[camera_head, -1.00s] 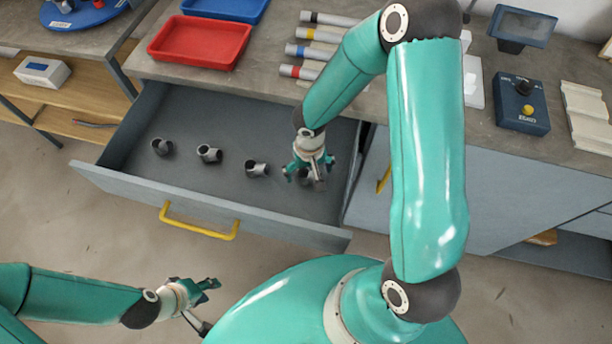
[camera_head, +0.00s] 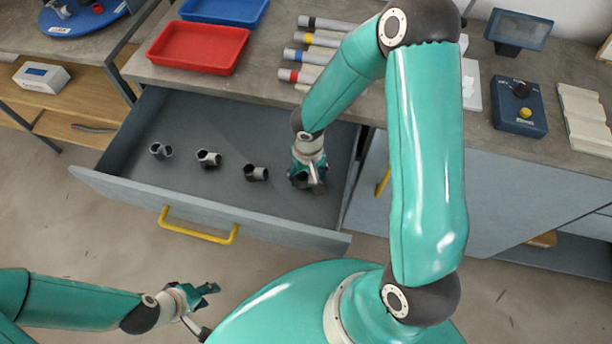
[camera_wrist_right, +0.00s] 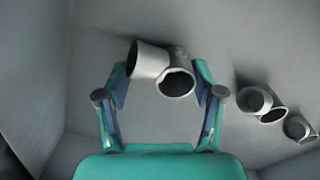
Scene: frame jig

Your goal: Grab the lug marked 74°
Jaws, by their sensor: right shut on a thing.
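Several dark grey lugs, each a joint of short tubes, are in the open drawer (camera_head: 250,209). Three stand in a row left of my right gripper: the left lug (camera_head: 160,150), the middle lug (camera_head: 208,158) and the right lug (camera_head: 256,172). My right gripper (camera_head: 312,185) is down in the drawer's right part, shut on a fourth lug, which it mostly hides in the head view. In the right wrist view this lug (camera_wrist_right: 160,64) sits between the fingertips (camera_wrist_right: 161,80). Its marking is too small to read. My left gripper (camera_head: 206,293) is open and empty, in front of the drawer.
The drawer's front wall with its yellow handle (camera_head: 198,228) and its side walls surround the lugs. On the bench behind are a red tray (camera_head: 197,48), a blue tray (camera_head: 225,10), several tubes with coloured bands and a blue control box (camera_head: 518,107).

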